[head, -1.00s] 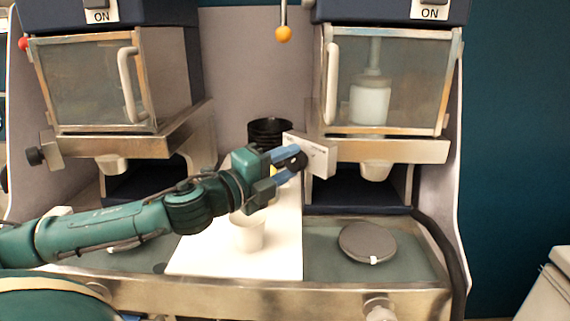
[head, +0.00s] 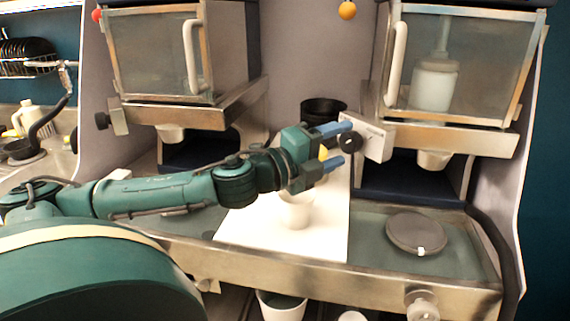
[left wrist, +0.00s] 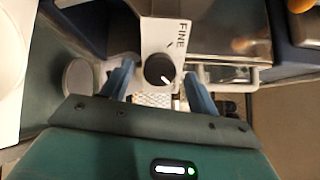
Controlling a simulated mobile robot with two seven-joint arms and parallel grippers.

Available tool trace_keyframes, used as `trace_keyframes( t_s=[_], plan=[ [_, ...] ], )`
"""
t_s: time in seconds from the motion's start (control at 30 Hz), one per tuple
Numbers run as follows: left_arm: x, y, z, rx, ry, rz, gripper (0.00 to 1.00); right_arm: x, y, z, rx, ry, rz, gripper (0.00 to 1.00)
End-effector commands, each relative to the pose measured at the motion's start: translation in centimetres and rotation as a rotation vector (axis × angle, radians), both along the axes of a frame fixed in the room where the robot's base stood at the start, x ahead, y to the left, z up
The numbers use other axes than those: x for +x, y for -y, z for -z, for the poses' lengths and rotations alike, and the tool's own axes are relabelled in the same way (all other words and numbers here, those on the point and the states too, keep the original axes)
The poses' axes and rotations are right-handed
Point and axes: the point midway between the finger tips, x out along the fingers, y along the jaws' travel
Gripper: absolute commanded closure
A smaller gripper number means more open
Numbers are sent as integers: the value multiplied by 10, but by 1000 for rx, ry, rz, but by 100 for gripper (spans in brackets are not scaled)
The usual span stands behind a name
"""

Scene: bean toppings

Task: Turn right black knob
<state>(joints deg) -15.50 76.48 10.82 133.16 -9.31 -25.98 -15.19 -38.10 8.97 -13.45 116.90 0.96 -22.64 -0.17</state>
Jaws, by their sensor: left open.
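The right black knob (head: 349,142) sits on a pale plate (head: 375,139) at the left side of the right machine. In the left wrist view the knob (left wrist: 159,68) is round and dark, with a white mark toward its lower right. The word FINE is printed on the plate (left wrist: 165,30). My left gripper (head: 342,144) is open, with its blue fingers on either side of the knob. In the left wrist view the gripper (left wrist: 159,86) shows gaps between both fingers and the knob. My right gripper is not in view.
The left machine has its own black knob (head: 101,121). A white cup (head: 295,210) stands on the white board (head: 250,230) below my left arm. Black stacked bowls (head: 323,110) are behind the gripper. A round grey lid (head: 415,232) lies on the right tray.

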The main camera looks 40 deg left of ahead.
Motion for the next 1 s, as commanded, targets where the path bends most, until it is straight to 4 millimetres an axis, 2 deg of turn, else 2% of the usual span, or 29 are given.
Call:
trace_keyframes(
  t_s=[0.27,0.43,0.7,1.0],
  plan=[
    [-14,-3,3,6,-6,0,40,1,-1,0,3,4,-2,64],
    [-37,-9,-1,-4,-6,-2,40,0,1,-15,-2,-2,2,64],
    [-76,-19,4,0,-6,-4,40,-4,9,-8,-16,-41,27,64],
    [-108,-28,3,2,0,-1,40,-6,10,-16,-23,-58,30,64]
  ],
)
